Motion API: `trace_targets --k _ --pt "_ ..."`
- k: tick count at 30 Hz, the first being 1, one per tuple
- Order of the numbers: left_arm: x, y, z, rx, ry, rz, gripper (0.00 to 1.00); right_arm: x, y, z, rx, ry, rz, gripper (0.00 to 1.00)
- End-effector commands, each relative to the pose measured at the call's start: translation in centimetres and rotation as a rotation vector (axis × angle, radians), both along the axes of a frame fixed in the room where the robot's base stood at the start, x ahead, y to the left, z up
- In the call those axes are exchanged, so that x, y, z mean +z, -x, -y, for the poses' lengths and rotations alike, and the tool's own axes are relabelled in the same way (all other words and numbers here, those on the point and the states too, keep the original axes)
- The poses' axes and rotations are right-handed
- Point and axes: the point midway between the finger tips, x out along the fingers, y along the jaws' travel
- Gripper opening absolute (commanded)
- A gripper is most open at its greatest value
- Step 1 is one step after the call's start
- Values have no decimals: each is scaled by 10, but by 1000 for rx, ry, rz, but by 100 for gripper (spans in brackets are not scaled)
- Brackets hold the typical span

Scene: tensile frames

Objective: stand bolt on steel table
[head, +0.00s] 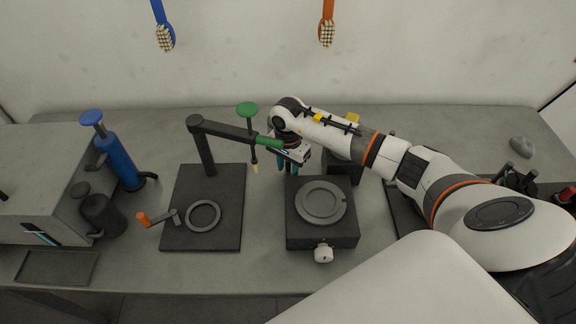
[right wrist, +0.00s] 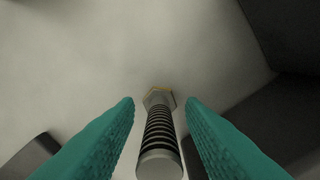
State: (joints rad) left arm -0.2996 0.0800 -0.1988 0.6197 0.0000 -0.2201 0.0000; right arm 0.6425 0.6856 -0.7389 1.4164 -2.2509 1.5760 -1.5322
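The steel table (head: 265,220) is a grey top running across the head view. My right gripper (head: 285,168), with teal fingers, reaches down behind the square block with the round plate. In the right wrist view, the bolt (right wrist: 159,135) shows between the fingertips (right wrist: 160,103), its threaded shaft end toward the camera and its hex head at the far end, with a yellowish edge. A gap shows on each side of the bolt, so the fingers are open around it. I cannot tell whether the head touches the table. The bolt is not discernible in the head view. My left gripper is out of view.
A press stand with green knob (head: 247,109) is just left of the gripper. The block with round plate (head: 322,232) is in front, and a dark block (head: 343,170) is to the right. A blue pump (head: 120,160) and grey machine (head: 35,190) stand left.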

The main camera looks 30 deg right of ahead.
Motion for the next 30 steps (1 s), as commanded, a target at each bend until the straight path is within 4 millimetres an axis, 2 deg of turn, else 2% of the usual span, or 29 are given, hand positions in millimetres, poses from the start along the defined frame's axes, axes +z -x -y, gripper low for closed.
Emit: trace_targets --k 4,7,18,21,24,30 --pt "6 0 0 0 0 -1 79 6 0 0 0 0 1 36" --pt "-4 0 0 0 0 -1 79 16 -2 0 2 1 6 36" --pt "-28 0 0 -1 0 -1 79 93 -1 0 1 0 7 36" --pt "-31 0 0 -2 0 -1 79 108 -1 0 0 0 4 36" --pt "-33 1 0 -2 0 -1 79 117 0 0 1 0 2 36" --pt "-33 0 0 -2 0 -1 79 123 0 0 0 0 0 36"
